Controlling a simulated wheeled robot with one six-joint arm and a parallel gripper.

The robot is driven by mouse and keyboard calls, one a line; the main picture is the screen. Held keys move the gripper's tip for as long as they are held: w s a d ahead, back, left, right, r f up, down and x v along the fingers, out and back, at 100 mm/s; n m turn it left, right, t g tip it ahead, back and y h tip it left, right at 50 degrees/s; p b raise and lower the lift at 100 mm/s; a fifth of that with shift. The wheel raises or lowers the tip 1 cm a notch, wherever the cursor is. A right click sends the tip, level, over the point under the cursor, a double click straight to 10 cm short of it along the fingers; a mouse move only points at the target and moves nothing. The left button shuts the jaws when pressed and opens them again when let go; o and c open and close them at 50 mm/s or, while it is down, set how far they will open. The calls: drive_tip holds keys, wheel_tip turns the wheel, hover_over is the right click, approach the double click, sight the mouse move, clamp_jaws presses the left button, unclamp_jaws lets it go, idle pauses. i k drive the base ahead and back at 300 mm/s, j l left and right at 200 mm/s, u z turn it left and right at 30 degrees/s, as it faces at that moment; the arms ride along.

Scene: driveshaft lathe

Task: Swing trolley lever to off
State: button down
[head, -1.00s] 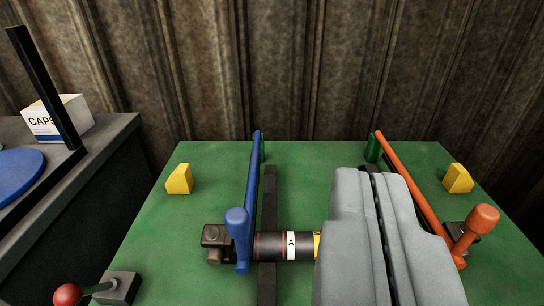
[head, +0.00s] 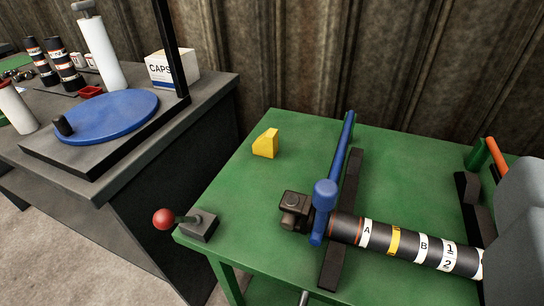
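A short lever with a red ball knob (head: 164,219) sits on a dark grey block (head: 199,226) at the left front corner of the green trolley top (head: 235,180). Its arm leans left, so the knob hangs out past the trolley's edge. No on or off marking is readable on it. A grey part of my gripper (head: 518,225) shows at the right edge of the head view, far from the lever, over the shaft's right end. Its fingertips are cut off or hidden, and I see no hold on anything.
A black shaft (head: 432,251) with white and yellow bands lies across the trolley. A blue clamp arm (head: 341,160) crosses its left end; an orange bar (head: 499,158) is at right. A yellow block (head: 266,143) stands behind. A dark bench (head: 120,185) with a blue disc (head: 107,118) is left.

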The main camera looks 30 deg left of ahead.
sight(164, 219)
drive_tip(key=k+u, duration=0.45)
drive_tip(key=k+j+u, duration=0.25)
drive_tip(key=k+u, duration=0.15)
drive_tip(key=k, duration=0.25)
drive_tip(key=i+l+u, duration=0.1)
drive_tip(key=i+l, duration=0.1)
drive_tip(key=l, duration=0.05)
